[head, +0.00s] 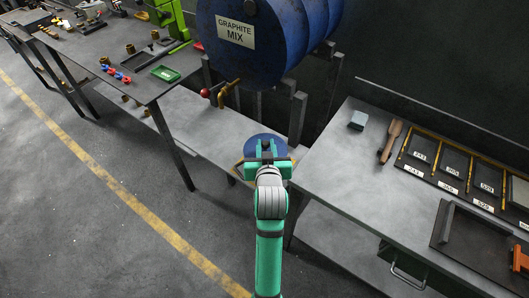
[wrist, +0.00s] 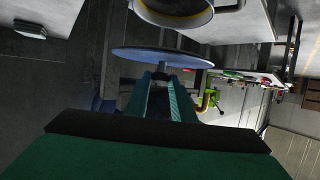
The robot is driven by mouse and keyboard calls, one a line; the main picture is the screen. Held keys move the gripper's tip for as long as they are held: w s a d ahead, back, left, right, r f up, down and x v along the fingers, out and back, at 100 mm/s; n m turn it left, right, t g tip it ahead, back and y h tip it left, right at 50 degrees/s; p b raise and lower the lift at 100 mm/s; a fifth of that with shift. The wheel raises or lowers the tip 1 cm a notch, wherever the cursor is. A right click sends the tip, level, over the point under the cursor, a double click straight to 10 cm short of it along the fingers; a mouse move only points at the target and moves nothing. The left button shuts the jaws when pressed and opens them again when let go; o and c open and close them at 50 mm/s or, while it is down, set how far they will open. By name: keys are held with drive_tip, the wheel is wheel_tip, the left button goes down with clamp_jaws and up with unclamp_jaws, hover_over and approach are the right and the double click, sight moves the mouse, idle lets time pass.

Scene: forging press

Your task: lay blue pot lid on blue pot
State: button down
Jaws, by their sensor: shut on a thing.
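The blue pot lid (head: 263,143) is a round blue disc, seen from above in the head view and nearly edge-on in the wrist view (wrist: 170,57). My gripper (head: 267,156) is shut on the lid's small stem; its fingers (wrist: 161,88) show in the wrist view. A round pot (wrist: 175,12) shows at the top edge of the wrist view, which looks upside down. It has a pale rim, and its blue colour is not clear there. A gap shows between lid and pot. In the head view, the lid and my gripper hide the pot.
A steel table (head: 340,180) with a wooden-handled tool (head: 390,141) and labelled trays (head: 452,167) is at the right. Another cluttered table (head: 125,85) is at the left.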

sight(264, 146)
drive_tip(key=w+f, duration=0.2)
drive_tip(key=f, duration=0.1)
drive_tip(key=w+f, duration=0.1)
drive_tip(key=shift+w+a+f, duration=0.3)
drive_tip(key=shift+a, duration=0.05)
drive_tip(key=f, duration=0.3)
drive_tip(key=shift+w+d+f, duration=0.25)
drive_tip(key=shift+f, duration=0.05)
drive_tip(key=c, duration=1.7)
unclamp_jaws()
drive_tip(key=shift+a, duration=0.15)
drive_tip(key=shift+o, duration=0.9)
drive_tip(key=shift+a, duration=0.15)
drive_tip(key=v, duration=1.2)
drive_tip(key=s+f, duration=0.4)
drive_tip(key=s, duration=0.5)
drive_tip(key=s+f, duration=0.4)
drive_tip(key=s, duration=0.6)
drive_tip(key=s+r, duration=0.1)
drive_tip(key=s, duration=0.7)
drive_tip(key=s+r+t, duration=0.1)
drive_tip(key=s+r, duration=0.1)
drive_tip(key=s, duration=0.7)
drive_tip(key=shift+a+r, duration=0.3)
drive_tip(key=shift+a, duration=0.1)
